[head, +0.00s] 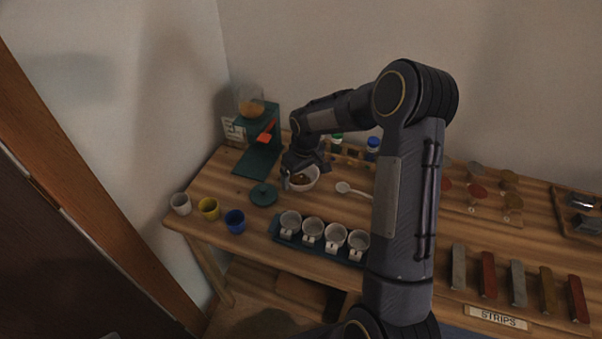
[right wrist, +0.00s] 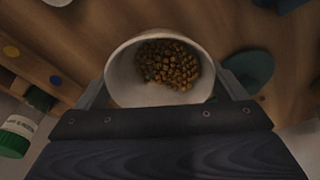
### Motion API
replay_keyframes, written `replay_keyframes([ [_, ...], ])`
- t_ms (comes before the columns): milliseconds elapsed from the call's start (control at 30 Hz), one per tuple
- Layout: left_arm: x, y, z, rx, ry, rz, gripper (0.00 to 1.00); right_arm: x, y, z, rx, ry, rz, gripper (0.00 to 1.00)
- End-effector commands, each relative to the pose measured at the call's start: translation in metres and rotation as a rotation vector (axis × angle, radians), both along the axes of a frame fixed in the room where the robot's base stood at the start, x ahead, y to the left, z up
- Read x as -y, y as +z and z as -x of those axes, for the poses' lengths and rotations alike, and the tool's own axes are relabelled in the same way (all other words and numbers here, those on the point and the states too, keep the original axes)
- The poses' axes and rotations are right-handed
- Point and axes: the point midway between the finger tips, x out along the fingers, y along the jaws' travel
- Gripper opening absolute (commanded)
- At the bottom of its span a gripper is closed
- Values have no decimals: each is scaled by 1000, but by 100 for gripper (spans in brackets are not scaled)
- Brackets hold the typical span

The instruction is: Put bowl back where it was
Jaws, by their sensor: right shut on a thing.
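A small white bowl (head: 310,183) is near the back left of the wooden table in the head view, and it fills the middle of the right wrist view (right wrist: 124,84). It holds many small brown pellets (right wrist: 168,64). My right gripper (head: 291,178) is shut on the bowl, with one finger on each side of it in the right wrist view (right wrist: 163,92). I cannot tell whether the bowl touches the tabletop. My left gripper is not in view.
A green stand (head: 260,155) with a glass hopper is behind. A teal disc (head: 263,194) lies left of the bowl. A blue tray (head: 288,238) with several white cups is in front. A white spoon (head: 350,189) and small bottles (head: 373,145) are to the right. Cups (head: 209,208) line the left edge.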

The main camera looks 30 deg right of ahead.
Motion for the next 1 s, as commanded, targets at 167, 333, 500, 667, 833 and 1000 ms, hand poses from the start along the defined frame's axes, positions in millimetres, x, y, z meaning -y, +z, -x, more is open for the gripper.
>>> replay_keyframes([
  [167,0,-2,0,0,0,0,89,0,-3,0,0,0,0,100],
  [333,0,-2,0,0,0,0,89,0,-3,0,0,0,0,100],
  [500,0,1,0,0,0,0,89,0,6,0,2,0,1,100],
  [667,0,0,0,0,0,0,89,1,34,3,6,1,2,100],
  [833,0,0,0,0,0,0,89,1,72,8,6,0,2,100],
  [1000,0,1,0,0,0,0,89,2,101,13,3,0,1,100],
])
